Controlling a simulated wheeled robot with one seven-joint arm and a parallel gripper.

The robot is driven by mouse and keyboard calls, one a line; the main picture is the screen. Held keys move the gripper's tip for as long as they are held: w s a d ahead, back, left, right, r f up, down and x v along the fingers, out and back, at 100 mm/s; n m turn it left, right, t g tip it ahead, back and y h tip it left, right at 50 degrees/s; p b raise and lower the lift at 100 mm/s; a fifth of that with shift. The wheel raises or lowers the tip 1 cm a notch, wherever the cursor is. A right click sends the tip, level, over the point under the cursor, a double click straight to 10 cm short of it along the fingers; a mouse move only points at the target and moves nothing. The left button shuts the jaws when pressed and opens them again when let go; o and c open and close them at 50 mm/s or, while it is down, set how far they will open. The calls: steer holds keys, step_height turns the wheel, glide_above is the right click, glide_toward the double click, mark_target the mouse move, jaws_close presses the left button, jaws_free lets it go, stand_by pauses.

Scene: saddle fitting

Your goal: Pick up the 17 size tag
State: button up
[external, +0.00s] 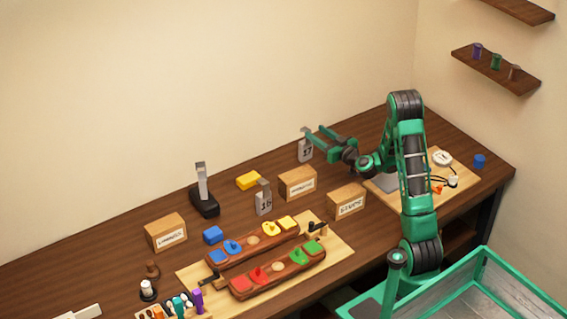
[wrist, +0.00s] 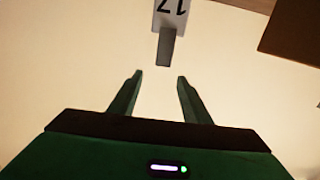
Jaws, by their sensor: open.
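The 17 size tag (external: 306,150) is a grey-white upright plate at the back of the table, behind the wooden boxes. In the wrist view, the tag (wrist: 171,14) shows upside down at the top, with a narrow grey tab pointing toward my gripper (wrist: 159,75). The tab lies between the lines of the two fingers but beyond their tips. My gripper is open with nothing between the fingers. In the external view my gripper (external: 312,138) reaches left, close to the tag's top; its exact gap there is hard to tell. Another grey tag (external: 264,200), marked 16, stands nearer the front.
Labelled wooden boxes stand at the middle (external: 297,184), right (external: 346,202) and left (external: 166,232). A yellow block (external: 248,180) and a black stand with a grey upright (external: 204,195) are left of the tag. A wooden board (external: 335,254) holds two trays of coloured pieces.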

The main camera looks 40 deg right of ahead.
mark_target(304, 129)
steer(key=shift+w+a+f, duration=0.2)
steer(key=shift+w+f, duration=0.1)
steer(key=shift+w, duration=1.5)
steer(key=shift+w+a+f, duration=0.2)
steer(key=shift+w+f, duration=0.15)
steer(key=shift+w, duration=1.4)
steer(key=shift+w+a+f, duration=0.2)
steer(key=shift+w+f, duration=0.1)
steer(key=shift+w, duration=1.5)
jaws_close()
